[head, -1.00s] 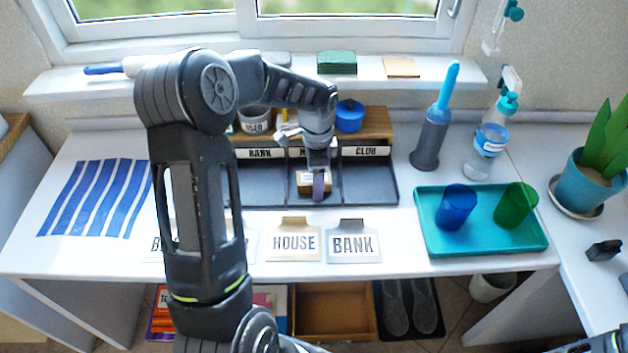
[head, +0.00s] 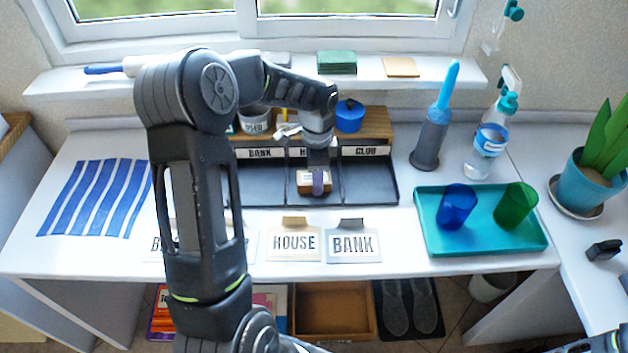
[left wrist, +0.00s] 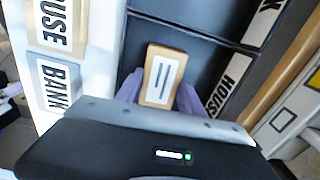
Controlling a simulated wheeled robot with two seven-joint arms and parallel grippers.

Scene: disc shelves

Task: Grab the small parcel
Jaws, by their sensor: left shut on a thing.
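The small parcel (head: 307,184) is a tan box with a pale label, in the middle compartment of the black sorting tray (head: 370,190). The left wrist view shows the parcel (left wrist: 160,72) with dark stripes on its label, between the purple fingers. My left gripper (head: 318,182) reaches down from above and is shut on the parcel. In the left wrist view the gripper (left wrist: 158,92) has one finger on each side of it. I cannot tell whether the parcel touches the tray floor. The right gripper is not clearly seen.
HOUSE (head: 293,243) and BANK (head: 353,243) cards lie in front of the tray. A teal tray (head: 480,245) with a blue cup (head: 456,206) and a green cup (head: 516,205) is at right. A blue lidded pot (head: 350,116) stands on the wooden riser behind.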

